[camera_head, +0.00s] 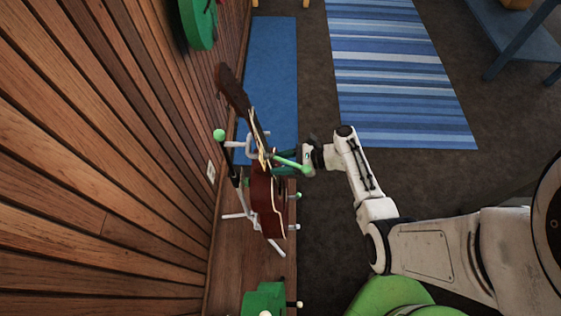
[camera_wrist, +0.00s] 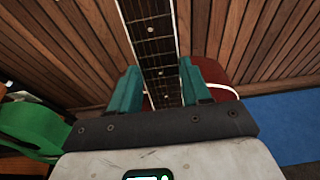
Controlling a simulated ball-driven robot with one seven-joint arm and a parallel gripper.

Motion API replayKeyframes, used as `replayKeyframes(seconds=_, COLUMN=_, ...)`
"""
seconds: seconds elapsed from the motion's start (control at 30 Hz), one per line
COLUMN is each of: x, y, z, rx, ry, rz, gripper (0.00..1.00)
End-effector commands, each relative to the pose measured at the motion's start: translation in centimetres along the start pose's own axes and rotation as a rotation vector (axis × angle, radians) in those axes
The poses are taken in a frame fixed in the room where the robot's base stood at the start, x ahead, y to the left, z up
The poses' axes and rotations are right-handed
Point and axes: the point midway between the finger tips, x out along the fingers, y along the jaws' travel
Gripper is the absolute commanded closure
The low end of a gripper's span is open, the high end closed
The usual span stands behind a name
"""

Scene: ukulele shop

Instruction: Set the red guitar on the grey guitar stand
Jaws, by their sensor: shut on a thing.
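The red guitar (camera_head: 266,205) is upright, its dark red body low and its neck leaning up toward the wood wall in the head view. In the wrist view its fretted neck (camera_wrist: 150,30) runs between my fingers, with part of the red body (camera_wrist: 212,75) behind them. My gripper (camera_head: 290,162) is shut on the neck. The grey guitar stand (camera_head: 237,214), with a dark post and green-tipped ends, is beside and partly behind the guitar. The guitar overlaps the stand in the picture; I cannot tell whether its weight rests on it.
A wooden platform (camera_head: 228,285) runs along the plank wall (camera_head: 110,170). A green instrument (camera_head: 265,298) stands at its near end, and another green one (camera_head: 198,22) hangs on the wall. A blue mat (camera_head: 270,60) and striped rug (camera_head: 390,70) lie on open floor.

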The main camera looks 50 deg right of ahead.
Motion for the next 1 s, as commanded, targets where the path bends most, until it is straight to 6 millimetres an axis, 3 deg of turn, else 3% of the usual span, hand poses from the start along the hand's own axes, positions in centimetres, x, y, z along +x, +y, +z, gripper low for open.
replayKeyframes(seconds=1.0, x=1.4, y=-0.2, z=-3.4, rx=-0.003, ry=-0.005, rz=-0.001, gripper=1.00)
